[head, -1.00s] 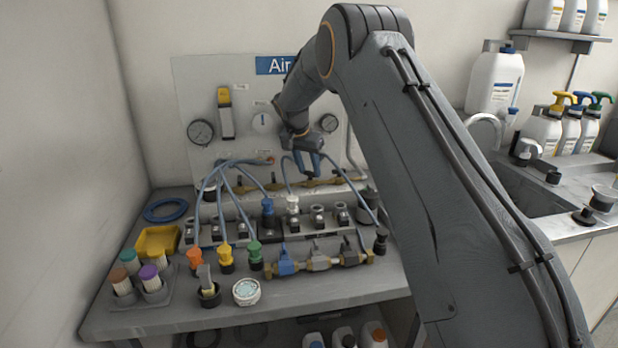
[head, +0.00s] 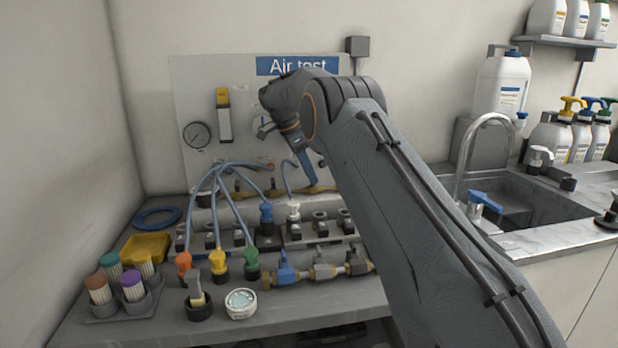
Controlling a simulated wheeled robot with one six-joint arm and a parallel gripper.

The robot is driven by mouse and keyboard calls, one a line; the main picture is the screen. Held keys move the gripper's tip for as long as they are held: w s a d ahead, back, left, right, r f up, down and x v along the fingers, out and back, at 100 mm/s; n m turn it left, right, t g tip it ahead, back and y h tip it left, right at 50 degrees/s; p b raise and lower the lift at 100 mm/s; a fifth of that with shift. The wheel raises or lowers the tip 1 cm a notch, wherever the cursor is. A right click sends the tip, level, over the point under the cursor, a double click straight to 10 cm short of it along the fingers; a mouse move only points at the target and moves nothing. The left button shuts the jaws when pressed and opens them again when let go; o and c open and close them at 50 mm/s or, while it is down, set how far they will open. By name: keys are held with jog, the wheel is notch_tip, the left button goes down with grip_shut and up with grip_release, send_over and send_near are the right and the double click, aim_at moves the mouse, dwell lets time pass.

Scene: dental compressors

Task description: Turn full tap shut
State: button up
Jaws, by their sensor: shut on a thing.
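A brass pipe with taps (head: 245,195) runs along the foot of the upright test board, at the back of the bench. My gripper (head: 312,182) points down at the right part of this pipe, its blue fingers seen nearly edge-on. The fingers are shut on what looks like a tap handle there; the handle is mostly hidden by the fingers. Tap labels are too small to read. Another brass pipe (head: 322,271) with a blue-handled valve (head: 286,271) lies at the bench front, apart from my gripper.
The test board (head: 185,95) carries a pressure gauge (head: 197,134) and a yellow-topped gauge (head: 223,115). Blue hoses (head: 205,195) arch before the pipe. Coloured fittings, a yellow tray (head: 147,245) and a white round tub (head: 241,304) crowd the bench. A sink (head: 520,205) stands right.

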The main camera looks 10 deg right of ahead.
jog(key=shift+m, duration=0.4)
jog(key=o, duration=1.1)
jog(key=shift+c, duration=0.2)
jog(key=shift+r, duration=0.1)
jog(key=p+v, duration=0.2)
jog(key=v, duration=0.5)
jog(key=shift+r+p, duration=0.3)
jog(key=shift+p, duration=0.05)
jog(key=shift+a, duration=0.15)
